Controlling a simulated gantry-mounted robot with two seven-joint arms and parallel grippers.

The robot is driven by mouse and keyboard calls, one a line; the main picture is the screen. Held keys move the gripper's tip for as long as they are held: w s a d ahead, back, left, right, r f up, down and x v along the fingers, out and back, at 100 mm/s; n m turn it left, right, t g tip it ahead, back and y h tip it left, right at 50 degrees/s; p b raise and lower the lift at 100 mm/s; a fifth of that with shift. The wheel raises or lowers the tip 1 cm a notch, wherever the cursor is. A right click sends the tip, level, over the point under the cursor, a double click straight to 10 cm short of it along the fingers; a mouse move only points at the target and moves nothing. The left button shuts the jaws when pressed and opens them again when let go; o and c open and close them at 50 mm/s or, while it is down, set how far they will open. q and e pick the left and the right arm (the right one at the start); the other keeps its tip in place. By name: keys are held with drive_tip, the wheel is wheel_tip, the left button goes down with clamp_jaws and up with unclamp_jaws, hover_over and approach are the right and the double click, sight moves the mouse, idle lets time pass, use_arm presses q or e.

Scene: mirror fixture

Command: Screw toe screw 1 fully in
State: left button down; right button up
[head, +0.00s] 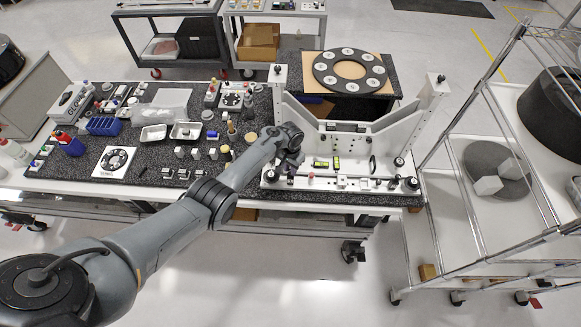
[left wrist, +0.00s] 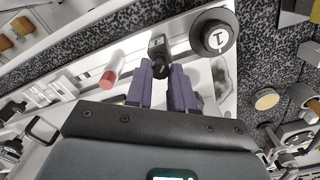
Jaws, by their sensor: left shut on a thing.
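My left gripper (head: 284,167) reaches down over the left front of the white mirror fixture (head: 345,143). In the left wrist view its two purple fingers (left wrist: 167,88) are shut on a small dark screw head, which I take for toe screw 1 (left wrist: 161,69). The screw sits at a small metal block (left wrist: 157,46) on the white plate. The fingers hide part of the screw, and its depth cannot be told. A round black knob marked 1 (left wrist: 214,37) stands beside the block. My right gripper is not in view.
Fixture uprights (head: 279,92) rise behind my gripper. Bottles and trays (head: 186,130) crowd the speckled bench to the left. A wire rack (head: 480,180) stands at right.

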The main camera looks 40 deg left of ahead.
use_arm(q)
drive_tip(key=m, duration=0.5)
drive_tip(key=shift+m, duration=0.3)
drive_tip(key=m+b, duration=0.1)
drive_tip(key=m, duration=0.3)
drive_tip(key=m+b, duration=0.2)
drive_tip(key=m, duration=0.3)
drive_tip(key=shift+f+m, duration=0.1)
drive_tip(key=shift+m, duration=0.3)
drive_tip(key=m+b, duration=0.1)
drive_tip(key=m, duration=0.2)
drive_tip(key=shift+b, duration=0.3)
drive_tip(key=shift+m+b, duration=0.35)
drive_tip(key=shift+m, duration=0.45)
drive_tip(key=c, duration=1)
unclamp_jaws()
